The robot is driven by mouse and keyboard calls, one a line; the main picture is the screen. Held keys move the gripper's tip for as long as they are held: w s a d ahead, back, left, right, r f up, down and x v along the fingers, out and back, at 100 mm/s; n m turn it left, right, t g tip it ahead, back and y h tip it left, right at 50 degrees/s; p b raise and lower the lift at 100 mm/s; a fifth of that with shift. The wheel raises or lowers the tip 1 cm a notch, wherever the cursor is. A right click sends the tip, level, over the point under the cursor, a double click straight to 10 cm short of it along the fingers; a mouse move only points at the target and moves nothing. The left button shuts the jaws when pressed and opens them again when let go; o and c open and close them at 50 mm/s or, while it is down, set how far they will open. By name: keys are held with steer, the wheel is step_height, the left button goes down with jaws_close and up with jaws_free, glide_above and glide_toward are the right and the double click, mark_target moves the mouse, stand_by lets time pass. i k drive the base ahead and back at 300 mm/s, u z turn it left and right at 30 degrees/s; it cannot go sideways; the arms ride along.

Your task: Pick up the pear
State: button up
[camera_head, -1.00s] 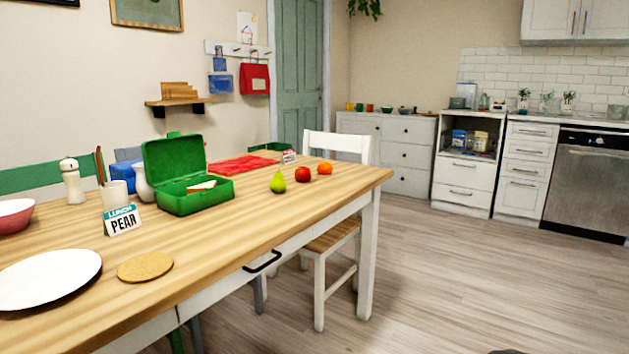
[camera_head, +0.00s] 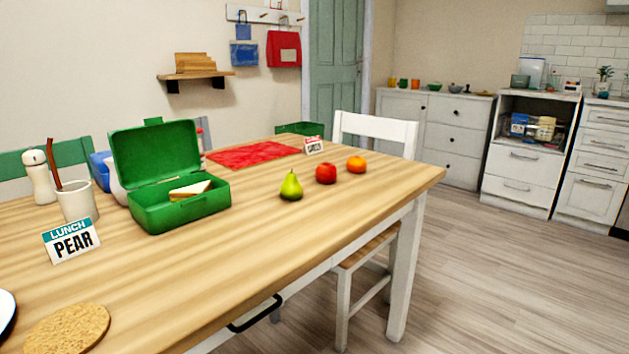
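A green pear (camera_head: 291,187) stands upright on the wooden table (camera_head: 262,254), stem up. It is left of a red apple (camera_head: 326,173) and an orange (camera_head: 356,164), and right of an open green lunchbox (camera_head: 196,207). A sandwich (camera_head: 190,190) lies in the lunchbox. A card (camera_head: 71,241) reading "LUNCH PEAR" stands at the left on the table. My gripper is not in view.
A cork mat (camera_head: 66,329) and part of a white plate (camera_head: 5,311) lie at the near left. A cup (camera_head: 77,201) stands behind the card. A white chair (camera_head: 376,134) is at the far table end. Floor (camera_head: 478,265) is clear at the right.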

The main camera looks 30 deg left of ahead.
mark_target(290, 189)
steer(key=u, duration=0.25)
steer(key=i, duration=0.7)
steer(key=u, duration=0.45)
